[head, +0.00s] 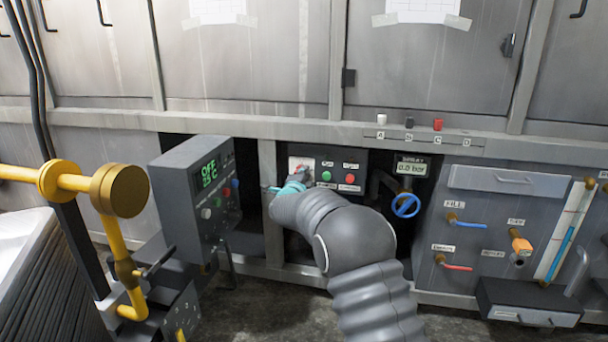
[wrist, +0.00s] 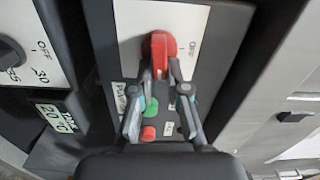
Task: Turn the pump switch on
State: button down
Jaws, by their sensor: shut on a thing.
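The pump switch is a red rotary handle (wrist: 158,50) on a white plate (wrist: 130,22). In the wrist view its red grip points down the picture between my fingers. My gripper (wrist: 161,76) is shut on this grip, one finger on each side. In the head view my gripper (head: 293,181) is at the white plate (head: 301,161) of the middle panel, and my arm and gripper hide most of the switch.
Green (head: 326,176) and red (head: 350,178) buttons sit right of the switch. A control box (head: 180,185) reading "OFF" juts out to the left. A blue valve wheel (head: 405,206) and a gauge reading 0.0 bar (head: 411,168) are to the right. A yellow pipe (head: 122,265) stands at far left.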

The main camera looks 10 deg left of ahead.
jog(key=shift+f+m, duration=0.1)
jog(key=shift+m, duration=0.4)
jog(key=c, duration=1.2)
grip_release()
jog(key=shift+o, duration=0.2)
jog(key=shift+s, duration=0.1)
jog(key=s+a, duration=0.1)
jog(key=s, duration=1)
jog(key=shift+s+a, duration=0.2)
jog(key=shift+s, duration=0.2)
